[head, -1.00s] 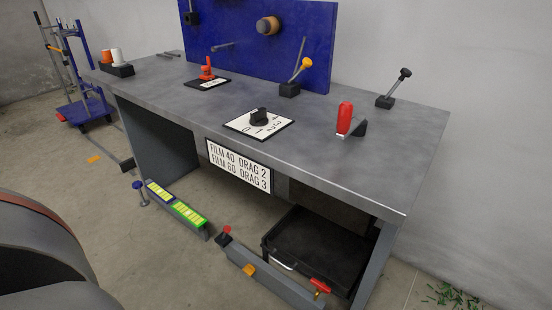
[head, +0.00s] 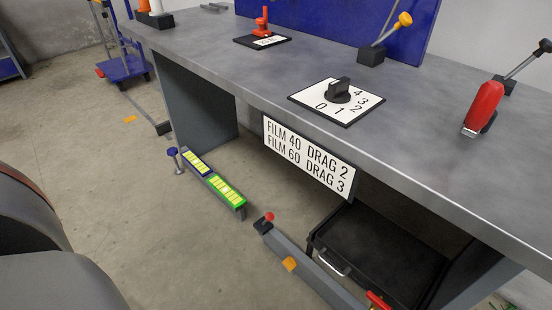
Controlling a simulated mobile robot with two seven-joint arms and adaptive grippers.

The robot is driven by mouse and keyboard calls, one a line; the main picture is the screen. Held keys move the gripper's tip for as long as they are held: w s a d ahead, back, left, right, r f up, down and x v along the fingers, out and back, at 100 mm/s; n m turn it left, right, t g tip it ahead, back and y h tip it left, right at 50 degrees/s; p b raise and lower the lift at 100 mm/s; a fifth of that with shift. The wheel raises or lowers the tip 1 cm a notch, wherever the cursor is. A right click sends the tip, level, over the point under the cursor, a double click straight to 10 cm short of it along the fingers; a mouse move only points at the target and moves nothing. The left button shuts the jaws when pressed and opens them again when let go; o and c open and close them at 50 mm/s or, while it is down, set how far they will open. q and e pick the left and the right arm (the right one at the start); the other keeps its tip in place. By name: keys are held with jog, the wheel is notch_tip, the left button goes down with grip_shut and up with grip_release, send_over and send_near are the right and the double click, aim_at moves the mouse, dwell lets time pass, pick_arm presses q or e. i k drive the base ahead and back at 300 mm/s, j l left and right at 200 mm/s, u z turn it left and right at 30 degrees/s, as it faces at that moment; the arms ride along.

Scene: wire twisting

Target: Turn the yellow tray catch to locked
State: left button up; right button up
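A small yellow-orange catch (head: 289,264) sits on the front of a low grey rail (head: 318,276) beneath the workbench. Its exact turn is too small to tell. Behind the rail is a black tray (head: 385,258) with a pale handle (head: 333,264) at its front left. The tray stands on the floor area under the bench. Neither of my grippers is in view.
A red-topped knob (head: 268,217) stands at the rail's left end, and a red handle (head: 377,300) at its right. A rail with yellow-green panels (head: 217,185) lies left. The grey workbench (head: 300,70) overhangs the tray. Open floor (head: 170,250) lies in front.

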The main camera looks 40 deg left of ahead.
aim_at(289, 263)
jog(key=i+j, duration=0.1)
jog(key=j, duration=1.85)
jog(key=j+z, duration=0.25)
jog(key=j, duration=0.6)
jog(key=j+z, duration=0.1)
jog(key=z, duration=0.35)
jog(key=i+j+z, duration=0.1)
jog(key=z, duration=0.35)
jog(key=j+z, duration=0.15)
jog(key=z, duration=0.3)
jog(key=l+z, duration=0.2)
jog(key=i+l, duration=0.05)
